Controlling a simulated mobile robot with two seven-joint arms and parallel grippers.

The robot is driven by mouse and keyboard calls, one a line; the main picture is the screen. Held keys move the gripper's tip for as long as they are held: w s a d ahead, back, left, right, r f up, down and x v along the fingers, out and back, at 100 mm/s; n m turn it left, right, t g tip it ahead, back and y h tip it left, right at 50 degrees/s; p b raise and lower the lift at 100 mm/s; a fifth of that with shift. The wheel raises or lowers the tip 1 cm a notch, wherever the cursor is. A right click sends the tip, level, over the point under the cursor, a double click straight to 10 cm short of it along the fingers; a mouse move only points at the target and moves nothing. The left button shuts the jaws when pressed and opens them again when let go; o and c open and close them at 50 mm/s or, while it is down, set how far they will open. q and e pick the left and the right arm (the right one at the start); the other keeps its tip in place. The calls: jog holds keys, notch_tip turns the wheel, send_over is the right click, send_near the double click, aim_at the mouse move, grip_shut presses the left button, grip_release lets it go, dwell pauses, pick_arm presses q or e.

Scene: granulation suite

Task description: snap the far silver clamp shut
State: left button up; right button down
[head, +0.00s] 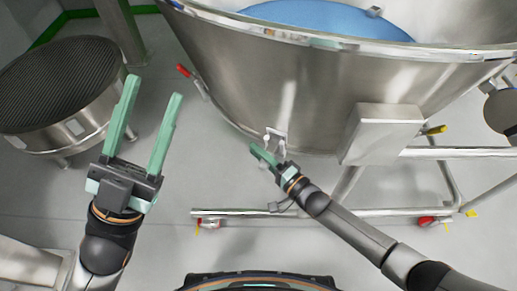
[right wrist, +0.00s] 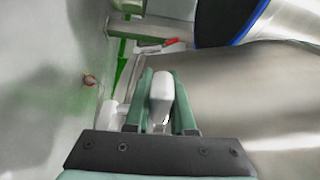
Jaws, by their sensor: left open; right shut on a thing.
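A small silver clamp (head: 277,136) sits low on the outer wall of the large steel vessel (head: 290,90). My right gripper (head: 263,152) is at it. In the right wrist view its green fingers close around the clamp's pale, rounded lever (right wrist: 161,92). The lever's lower part is hidden between the fingers, and I cannot tell how far it is swung. My left gripper (head: 154,90) is open and empty, left of the vessel.
A round steel sieve (head: 75,125) with dark mesh stands at the left. A grey box (head: 381,134) with a yellow-tipped part is on the vessel's right. The vessel's tubular frame (head: 365,212) runs below, on red-marked casters.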

dwell(0.3)
jog(key=c, duration=0.8)
grip_release()
jog(key=shift+o, duration=0.2)
pick_arm(q)
jog(key=shift+r, duration=0.1)
pick_arm(e)
jog(key=p+v, duration=0.1)
jog(key=v, duration=0.2)
jog(key=shift+s+d, duration=0.1)
pick_arm(q)
jog(key=w+a+f+n+g+y+p, duration=0.1)
jog(key=w+f+n+y+p, duration=0.1)
jog(key=w+f+n+y, duration=0.3)
jog(key=shift+w+f+n+g+y, duration=0.5)
jog(key=shift+f+y, duration=0.8)
jog(key=shift+f, duration=0.8)
pick_arm(e)
jog(key=v, duration=0.9)
pick_arm(q)
jog(key=shift+w+a, duration=0.1)
pick_arm(e)
jog(key=shift+s+d, duration=0.1)
